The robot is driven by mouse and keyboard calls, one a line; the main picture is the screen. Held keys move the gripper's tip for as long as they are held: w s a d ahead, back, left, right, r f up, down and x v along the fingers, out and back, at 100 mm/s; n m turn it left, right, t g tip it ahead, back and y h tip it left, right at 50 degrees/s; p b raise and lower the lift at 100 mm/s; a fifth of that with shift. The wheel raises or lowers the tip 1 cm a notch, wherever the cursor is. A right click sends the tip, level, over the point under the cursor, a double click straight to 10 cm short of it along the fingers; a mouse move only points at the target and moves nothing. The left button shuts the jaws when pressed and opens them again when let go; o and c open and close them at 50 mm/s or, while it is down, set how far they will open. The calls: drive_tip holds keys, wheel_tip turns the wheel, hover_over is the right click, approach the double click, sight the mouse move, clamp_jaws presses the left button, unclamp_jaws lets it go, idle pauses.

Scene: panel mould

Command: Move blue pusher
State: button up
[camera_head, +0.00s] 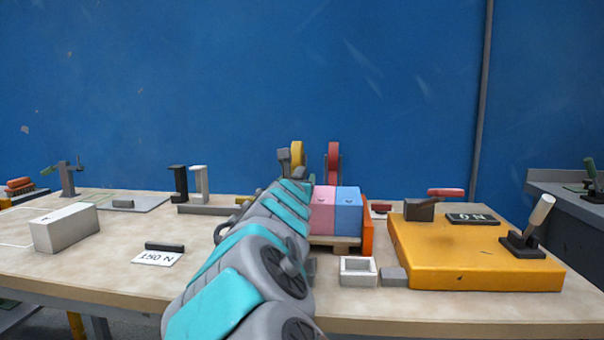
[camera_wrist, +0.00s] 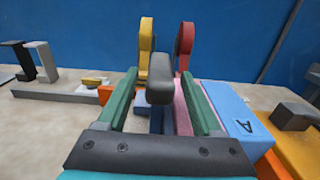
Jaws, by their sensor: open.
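My gripper (camera_wrist: 160,76) shows in the wrist view with its two green fingers apart. A dark grey upright handle (camera_wrist: 159,82) stands between the fingers in that picture, with gaps visible on both sides. Blue surfaces (camera_wrist: 156,122) show below the handle; they may belong to the blue pusher, but the gripper's dark palm hides the lower part.
A yellow disc (camera_wrist: 146,45) and red disc (camera_wrist: 184,45) stand behind. An orange upright plate (camera_head: 367,225) borders the blocks. Right is a yellow platform (camera_head: 470,265) with levers; in front, a white open box (camera_head: 358,271). A white block (camera_head: 64,229) lies left on the table.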

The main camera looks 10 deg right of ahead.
drive_tip(key=shift+p+x, duration=0.55)
drive_tip(key=shift+x, duration=1.85)
drive_tip(key=shift+c, duration=0.2)
clamp_jaws()
